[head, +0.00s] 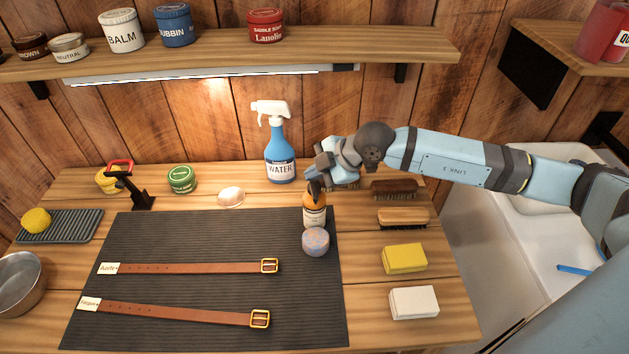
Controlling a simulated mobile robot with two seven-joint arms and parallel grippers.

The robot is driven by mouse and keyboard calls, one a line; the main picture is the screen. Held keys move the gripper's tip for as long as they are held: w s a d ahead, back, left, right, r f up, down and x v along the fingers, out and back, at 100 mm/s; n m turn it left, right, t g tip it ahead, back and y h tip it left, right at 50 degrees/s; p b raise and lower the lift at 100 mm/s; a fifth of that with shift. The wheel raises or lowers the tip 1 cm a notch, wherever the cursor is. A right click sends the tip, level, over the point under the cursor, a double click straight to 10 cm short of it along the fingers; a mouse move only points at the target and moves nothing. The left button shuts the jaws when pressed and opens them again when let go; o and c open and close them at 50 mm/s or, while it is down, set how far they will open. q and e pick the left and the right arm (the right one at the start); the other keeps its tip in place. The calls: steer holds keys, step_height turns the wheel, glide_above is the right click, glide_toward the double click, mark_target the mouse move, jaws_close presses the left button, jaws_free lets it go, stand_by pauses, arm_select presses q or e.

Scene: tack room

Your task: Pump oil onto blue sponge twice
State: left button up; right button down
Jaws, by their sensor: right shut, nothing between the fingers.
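The oil bottle (314,217), amber with a pale label and a dark pump top, stands upright on the dark mat. My left gripper is not in view.
A blue water spray bottle (281,150) stands close behind left. Brushes (403,217), a yellow sponge (405,259) and a white block (414,302) lie right of the mat (200,240). Two brown belts (190,268) lie on it. A shelf (220,52) with tins hangs above.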

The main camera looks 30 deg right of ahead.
mark_target(315, 182)
steer(key=shift+r, duration=0.25)
steer(key=shift+p, duration=0.3)
steer(key=shift+r+p, duration=2.15)
steer(key=shift+r, duration=0.95)
